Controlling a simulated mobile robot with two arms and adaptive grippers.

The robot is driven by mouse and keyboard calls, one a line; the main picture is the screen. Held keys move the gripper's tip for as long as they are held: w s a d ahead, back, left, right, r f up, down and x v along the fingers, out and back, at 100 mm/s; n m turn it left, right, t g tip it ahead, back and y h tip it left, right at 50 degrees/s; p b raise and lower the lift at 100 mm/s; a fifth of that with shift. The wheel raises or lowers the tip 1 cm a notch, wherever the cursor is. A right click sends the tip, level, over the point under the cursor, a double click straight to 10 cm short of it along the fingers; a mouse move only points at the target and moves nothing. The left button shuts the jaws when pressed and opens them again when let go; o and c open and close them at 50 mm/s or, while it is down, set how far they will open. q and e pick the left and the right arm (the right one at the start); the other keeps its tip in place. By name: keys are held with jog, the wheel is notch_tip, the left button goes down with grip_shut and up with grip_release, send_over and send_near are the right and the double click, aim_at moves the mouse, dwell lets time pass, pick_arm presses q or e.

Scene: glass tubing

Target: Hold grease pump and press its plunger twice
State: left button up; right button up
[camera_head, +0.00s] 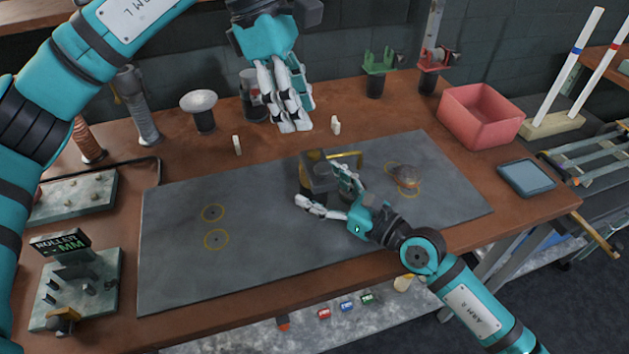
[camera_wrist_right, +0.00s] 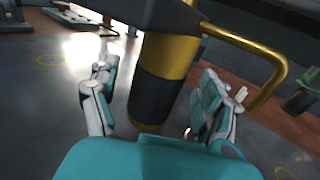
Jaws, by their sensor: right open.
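The grease pump (camera_head: 318,183) stands on the grey mat (camera_head: 270,262), with a dark head and a yellow spout reaching to the right. In the right wrist view its yellow and black body (camera_wrist_right: 164,80) is between the fingers, with visible space on both sides. My right gripper (camera_head: 328,192) is open around the pump's body. The plunger cannot be made out clearly; the pump's top is cut off in the wrist view. My left gripper (camera_head: 293,127) hangs above the back of the table, behind the pump and apart from it, fingers pointing down. Its finger gap is unclear.
A brownish lump (camera_head: 405,174) sits in a yellow ring right of the pump. A red bin (camera_head: 482,115) and a tablet (camera_head: 526,178) are at the right. Fixtures (camera_head: 80,275) stand at the left. The mat's left half is clear apart from marked rings.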

jog(key=shift+x, duration=1.05)
